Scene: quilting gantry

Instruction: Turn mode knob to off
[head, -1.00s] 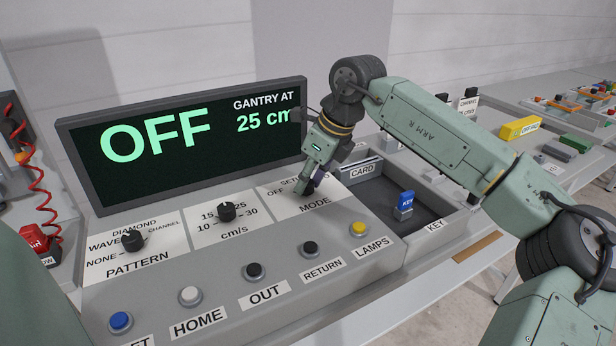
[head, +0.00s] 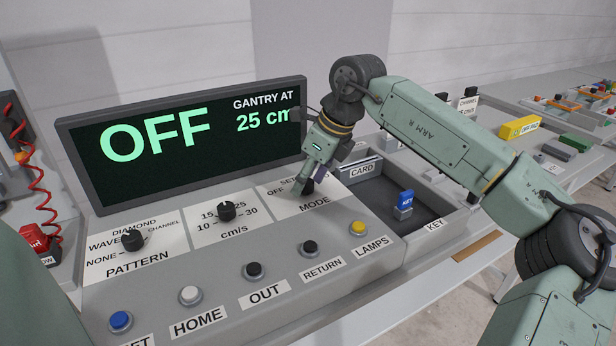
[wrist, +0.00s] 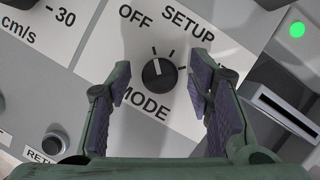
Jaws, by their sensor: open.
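The mode knob (wrist: 158,73) is a round black knob on a white card marked OFF, SETUP and MODE. Its white pointer line points up at the tick beside the OFF label (wrist: 133,15). My gripper (wrist: 160,80) is open, with one purple-padded finger on each side of the knob and visible gaps between pads and knob. In the head view my gripper (head: 306,186) points down at the MODE card (head: 317,204) and hides much of the knob. The display (head: 190,140) reads OFF in large green letters, with GANTRY AT 25 cm.
The pattern knob (head: 132,240) and speed knob (head: 226,211) stand to the left on the panel. Several push buttons line the front, including a yellow LAMPS button (head: 358,228). A tray with a blue key (head: 405,201) and a card slot (head: 362,170) lie to the right.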

